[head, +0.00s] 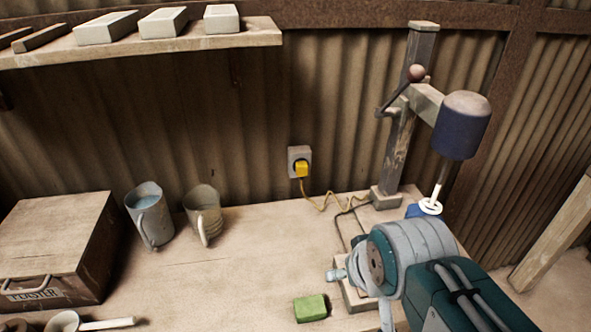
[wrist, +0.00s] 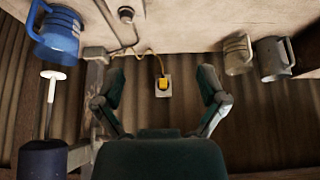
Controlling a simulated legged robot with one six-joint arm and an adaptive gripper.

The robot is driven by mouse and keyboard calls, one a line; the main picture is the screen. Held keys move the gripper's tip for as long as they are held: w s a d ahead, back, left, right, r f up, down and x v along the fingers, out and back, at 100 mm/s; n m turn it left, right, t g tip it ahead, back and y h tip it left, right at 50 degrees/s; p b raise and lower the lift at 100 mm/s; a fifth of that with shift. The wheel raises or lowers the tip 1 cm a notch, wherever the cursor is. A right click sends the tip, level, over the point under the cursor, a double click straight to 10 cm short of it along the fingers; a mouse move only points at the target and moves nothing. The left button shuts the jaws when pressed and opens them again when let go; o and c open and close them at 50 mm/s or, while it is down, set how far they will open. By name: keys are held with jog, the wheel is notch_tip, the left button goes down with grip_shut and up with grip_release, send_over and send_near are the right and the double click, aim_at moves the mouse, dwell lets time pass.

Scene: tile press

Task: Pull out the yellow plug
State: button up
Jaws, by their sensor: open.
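The yellow plug (head: 301,169) sits in a grey wall socket (head: 293,155) on the corrugated wall, just above the bench. Its yellow cord (head: 322,207) runs down and right towards the press (head: 396,150). In the wrist view the plug (wrist: 163,85) shows in its socket plate (wrist: 163,95), between the two fingers. My gripper (wrist: 161,80) is open and empty, its fingers spread apart on either side of the plug in that picture. It appears apart from the plug. In the head view my arm hides most of the gripper.
Two mugs (head: 149,213) (head: 203,213) and a wooden box (head: 57,245) stand left on the bench. A green block (head: 310,308) lies at the front. A blue mug (wrist: 58,35) stands beside the press. A shelf (head: 150,45) with pale blocks hangs upper left.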

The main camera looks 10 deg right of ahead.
jog(key=w+f+t, duration=0.3)
jog(key=w+t, duration=0.3)
jog(key=w, duration=1.5)
jog(key=t, duration=0.3)
send_near(303, 173)
jog(key=f+t, duration=0.1)
jog(key=w+f+t, duration=0.1)
jog(key=t, duration=0.1)
jog(key=shift+w+f, duration=0.2)
jog(key=shift+w, duration=4.5)
